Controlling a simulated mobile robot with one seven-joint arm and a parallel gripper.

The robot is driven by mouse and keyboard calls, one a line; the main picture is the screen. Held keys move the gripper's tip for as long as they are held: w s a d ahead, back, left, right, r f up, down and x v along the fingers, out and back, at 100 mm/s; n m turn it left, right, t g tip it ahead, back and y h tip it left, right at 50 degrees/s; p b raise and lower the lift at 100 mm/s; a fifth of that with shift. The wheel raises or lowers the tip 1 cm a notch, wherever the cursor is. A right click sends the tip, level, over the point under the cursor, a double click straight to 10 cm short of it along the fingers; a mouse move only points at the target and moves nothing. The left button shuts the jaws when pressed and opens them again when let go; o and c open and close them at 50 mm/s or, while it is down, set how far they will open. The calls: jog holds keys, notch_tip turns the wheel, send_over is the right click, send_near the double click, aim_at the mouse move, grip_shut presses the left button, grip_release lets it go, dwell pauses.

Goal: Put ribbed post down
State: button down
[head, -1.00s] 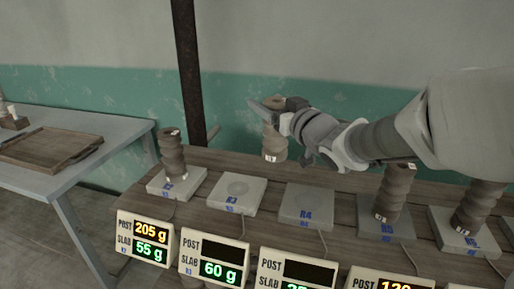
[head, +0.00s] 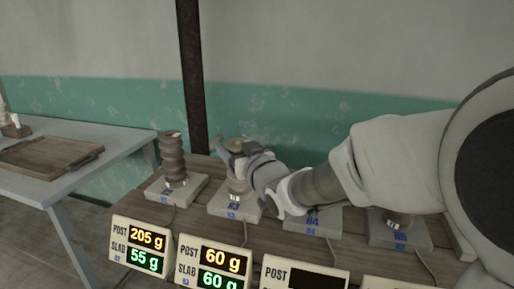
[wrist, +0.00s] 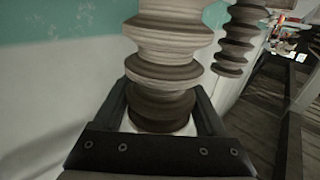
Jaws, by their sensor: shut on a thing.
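The ribbed post (head: 237,188) is a brown-grey clay column with a small white tag near its base. It stands upright over the scale R3 (head: 218,204), its base at the scale's top. The R3 display (head: 213,264) reads post 60 g and slab 60 g. My gripper (head: 234,160) is shut on the upper part of the post and hides some of it. In the wrist view the post (wrist: 168,65) rises between the two fingers (wrist: 162,112).
Another ribbed post (head: 172,160) stands on the scale R2 (head: 158,190) close at left. A side table (head: 60,178) bears a wooden tray (head: 45,165).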

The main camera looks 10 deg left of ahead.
jog(key=shift+r, duration=0.25)
jog(key=shift+f+b, duration=0.25)
jog(key=shift+b, duration=0.05)
grip_release()
